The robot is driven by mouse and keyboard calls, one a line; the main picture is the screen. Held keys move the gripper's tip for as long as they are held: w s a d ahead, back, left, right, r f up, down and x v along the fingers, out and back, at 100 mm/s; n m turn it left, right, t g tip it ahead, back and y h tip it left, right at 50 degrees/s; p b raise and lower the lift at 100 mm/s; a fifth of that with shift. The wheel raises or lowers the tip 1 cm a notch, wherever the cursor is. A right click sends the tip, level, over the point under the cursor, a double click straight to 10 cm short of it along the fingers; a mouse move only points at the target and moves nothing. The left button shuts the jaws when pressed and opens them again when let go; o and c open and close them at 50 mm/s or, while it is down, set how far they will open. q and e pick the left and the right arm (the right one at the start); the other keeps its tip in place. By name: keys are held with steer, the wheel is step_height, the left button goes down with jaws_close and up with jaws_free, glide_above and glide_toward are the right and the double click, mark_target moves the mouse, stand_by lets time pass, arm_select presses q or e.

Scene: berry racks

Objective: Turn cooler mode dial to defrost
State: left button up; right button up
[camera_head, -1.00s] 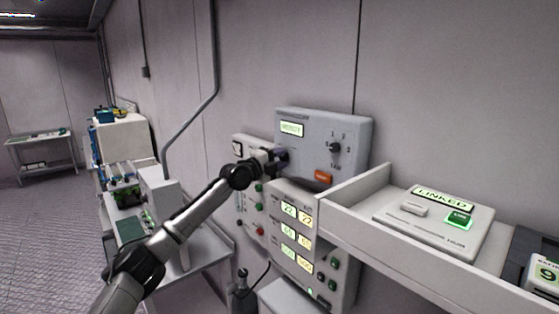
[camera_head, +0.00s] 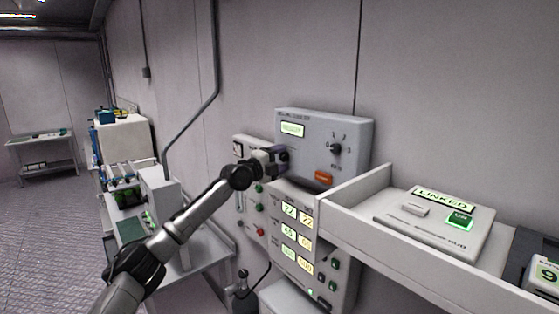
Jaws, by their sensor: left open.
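The cooler panel (camera_head: 318,157) is a grey box on the wall in the head view. It has a lit green display (camera_head: 292,130) at its upper left, whose text is too blurred to read. A small dark dial (camera_head: 336,149) with marks around it sits at the right, above an orange button (camera_head: 323,176). My left gripper (camera_head: 284,156) is open at the panel's left side, below the display. It covers that part of the panel, so whether it touches a knob there is hidden. My right gripper is not in view.
Below hangs a control panel (camera_head: 290,204) with several lit number readouts and coloured buttons. A pale shelf (camera_head: 358,227) juts out at the right, bearing a box with a lit "LINKED" sign (camera_head: 444,199). A bench with equipment (camera_head: 205,250) stands at the left.

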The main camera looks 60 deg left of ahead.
arm_select(q)
steer(key=shift+s+f, duration=0.15)
steer(key=shift+s, duration=0.15)
steer(key=s+d+f+b, duration=0.1)
steer(key=s+b, duration=1.1)
steer(key=s, duration=0.1)
steer(key=shift+d+f, duration=0.15)
steer(key=shift+d, duration=0.25)
steer(key=shift+n, duration=0.3)
